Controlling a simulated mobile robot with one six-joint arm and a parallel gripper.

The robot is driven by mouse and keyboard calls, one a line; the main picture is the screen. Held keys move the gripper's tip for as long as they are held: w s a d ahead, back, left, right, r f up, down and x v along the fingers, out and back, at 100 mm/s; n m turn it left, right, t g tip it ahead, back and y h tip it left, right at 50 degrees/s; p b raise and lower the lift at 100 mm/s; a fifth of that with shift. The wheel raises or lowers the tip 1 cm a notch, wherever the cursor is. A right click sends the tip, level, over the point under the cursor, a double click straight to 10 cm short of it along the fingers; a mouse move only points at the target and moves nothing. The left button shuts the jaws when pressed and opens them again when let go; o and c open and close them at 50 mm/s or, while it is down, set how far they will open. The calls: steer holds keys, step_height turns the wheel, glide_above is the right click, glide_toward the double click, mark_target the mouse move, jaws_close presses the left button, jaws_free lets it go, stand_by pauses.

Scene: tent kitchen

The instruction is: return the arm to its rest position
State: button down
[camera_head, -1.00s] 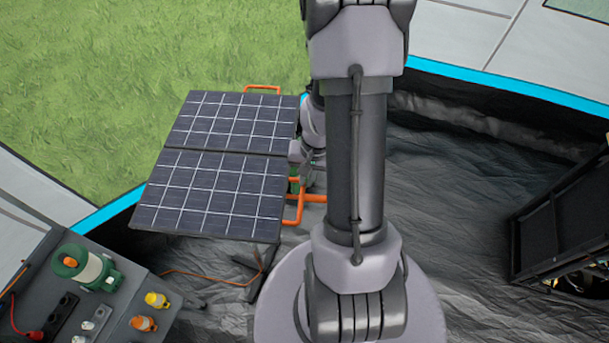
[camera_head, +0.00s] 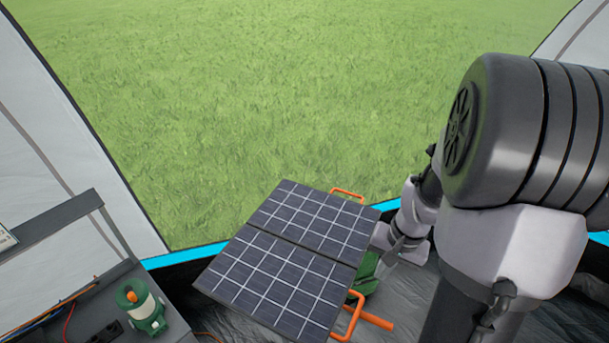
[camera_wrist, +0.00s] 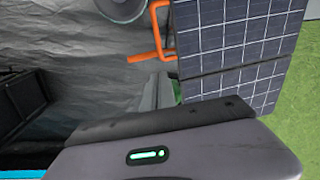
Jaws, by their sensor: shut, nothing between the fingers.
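My arm fills the right of the head view, with its thick upper joint close to the camera. My gripper (camera_wrist: 158,82) shows in the wrist view as grey fingers past the wrist housing, shut with nothing held. In the head view the wrist end of my arm is beside the right edge of the solar panel (camera_head: 290,255), partly hidden by nearer arm parts. I cannot tell whether it touches the panel. The panel also shows in the wrist view (camera_wrist: 235,45), to the right of the fingers.
Orange tubing (camera_head: 376,321) sticks out from the panel's right side, near a green object (camera_head: 364,274) partly hidden below it. Grass lies beyond the tent's blue edge. A black rack (camera_wrist: 20,102) stands at left in the wrist view.

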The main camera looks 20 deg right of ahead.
steer(key=w+a+f+n+t+b, duration=0.2)
steer(key=w+a+f+b, duration=0.15)
steer(key=a+b, duration=0.65)
steer(key=s+a+f+n+t+b, duration=0.1)
steer(key=s+a+f+b, duration=0.1)
steer(key=s+a+b, duration=0.2)
steer(key=s+a+f+n+t+y+b, duration=0.1)
steer(key=s+a+b, duration=0.3)
steer(key=a+b, duration=0.7)
steer(key=shift+f+n, duration=0.6)
steer(key=shift+n, duration=0.2)
